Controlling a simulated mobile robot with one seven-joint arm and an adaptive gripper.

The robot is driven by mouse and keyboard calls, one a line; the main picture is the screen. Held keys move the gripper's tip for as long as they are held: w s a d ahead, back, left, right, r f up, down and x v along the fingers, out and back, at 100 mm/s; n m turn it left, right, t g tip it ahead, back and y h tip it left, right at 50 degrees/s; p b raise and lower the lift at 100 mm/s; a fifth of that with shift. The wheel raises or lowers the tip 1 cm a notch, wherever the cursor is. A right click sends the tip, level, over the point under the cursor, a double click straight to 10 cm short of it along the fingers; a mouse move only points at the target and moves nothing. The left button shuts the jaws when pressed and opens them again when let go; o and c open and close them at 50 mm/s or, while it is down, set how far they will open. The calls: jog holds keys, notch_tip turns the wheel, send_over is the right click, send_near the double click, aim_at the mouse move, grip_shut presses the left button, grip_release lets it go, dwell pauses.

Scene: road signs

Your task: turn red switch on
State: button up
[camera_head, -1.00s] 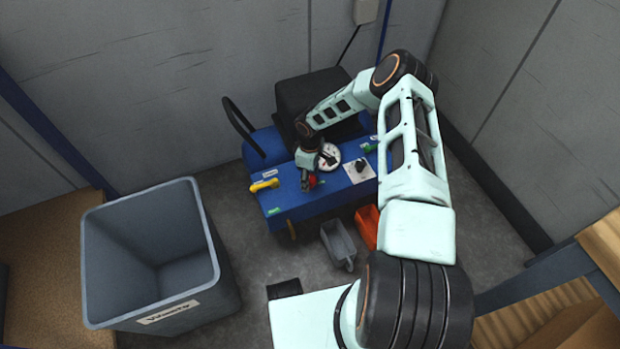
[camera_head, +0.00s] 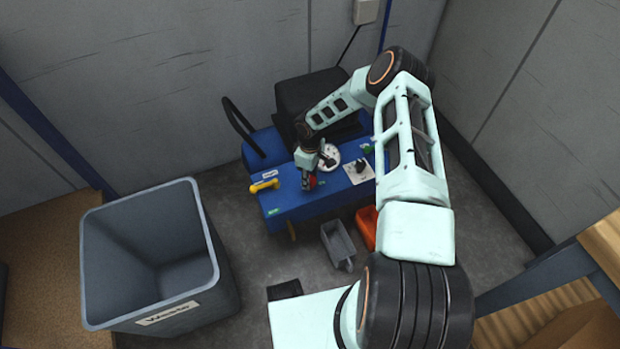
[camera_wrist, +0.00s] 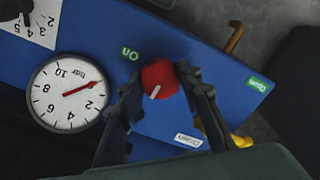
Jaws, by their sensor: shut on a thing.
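The red switch (camera_wrist: 159,78) is a round knob with a white pointer line on the blue machine panel. In the wrist view it sits between the fingertips of my gripper (camera_wrist: 157,90), which are shut on it. A green "On" label (camera_wrist: 130,54) is just beside the knob, and another green label (camera_wrist: 259,85) is farther right. The white line points down and slightly left in the wrist view, away from the near "On" label. In the head view my gripper (camera_head: 309,182) is over the blue panel (camera_head: 285,206), with a bit of red showing at its tip.
A round pressure gauge (camera_wrist: 68,92) is beside my left finger, with a numbered white dial plate (camera_wrist: 40,25) beyond. A yellow handle (camera_head: 264,185) sits on the panel's left. A grey bin (camera_head: 150,250) stands at left; grey and orange (camera_head: 367,226) small containers sit below the panel.

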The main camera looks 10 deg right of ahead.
jog(key=m+b, duration=0.1)
jog(key=m, duration=0.3)
jog(key=shift+w+b, duration=0.1)
jog(key=shift+b, duration=0.2)
jog(key=m+b, duration=0.1)
jog(key=m, duration=0.3)
jog(key=shift+m+b, duration=0.3)
jog(key=shift+b, duration=0.05)
jog(key=m+b, duration=0.1)
jog(key=m, duration=0.3)
jog(key=shift+m, duration=0.3)
jog(key=shift+m+b, duration=0.55)
jog(key=shift+m, duration=1.45)
jog(key=o, duration=1.2)
jog(key=shift+c, duration=0.2)
jog(key=shift+r, duration=0.15)
notch_tip(320, 180, up, 12)
